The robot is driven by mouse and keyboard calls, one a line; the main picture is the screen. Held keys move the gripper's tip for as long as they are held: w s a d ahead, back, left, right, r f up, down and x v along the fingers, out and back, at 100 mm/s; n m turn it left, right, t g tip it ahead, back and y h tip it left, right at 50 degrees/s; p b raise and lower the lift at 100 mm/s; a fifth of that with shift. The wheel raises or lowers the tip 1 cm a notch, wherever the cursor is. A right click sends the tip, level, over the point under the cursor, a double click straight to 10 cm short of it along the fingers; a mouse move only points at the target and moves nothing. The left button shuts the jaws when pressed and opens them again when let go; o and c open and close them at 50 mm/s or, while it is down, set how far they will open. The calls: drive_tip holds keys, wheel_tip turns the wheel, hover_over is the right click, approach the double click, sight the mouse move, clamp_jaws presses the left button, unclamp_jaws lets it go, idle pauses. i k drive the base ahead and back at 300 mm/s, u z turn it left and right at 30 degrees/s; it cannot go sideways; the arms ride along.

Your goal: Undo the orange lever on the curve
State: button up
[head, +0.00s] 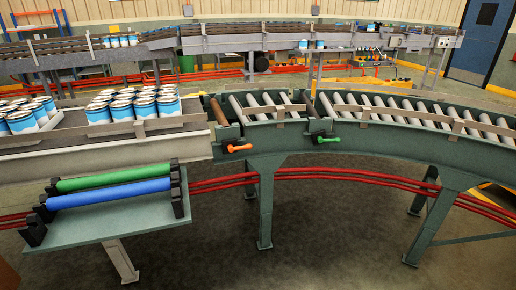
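The orange lever (239,148) sits on the near side of the green roller curve (350,145), at its left end where it meets the straight conveyor. It lies roughly level, with its handle pointing right. A brown roller (217,110) is just above it on the curve. My gripper is not in view.
A shelf (110,228) at front left holds a green roller (110,176) and a blue roller (108,194) in black holders. Cans (122,108) stand on the straight conveyor (190,140). Red pipes (330,172) run behind the curve's legs. Floor in front is clear.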

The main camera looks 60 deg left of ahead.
sight(231, 148)
drive_tip(key=k, duration=0.1)
drive_tip(key=u, duration=1.95)
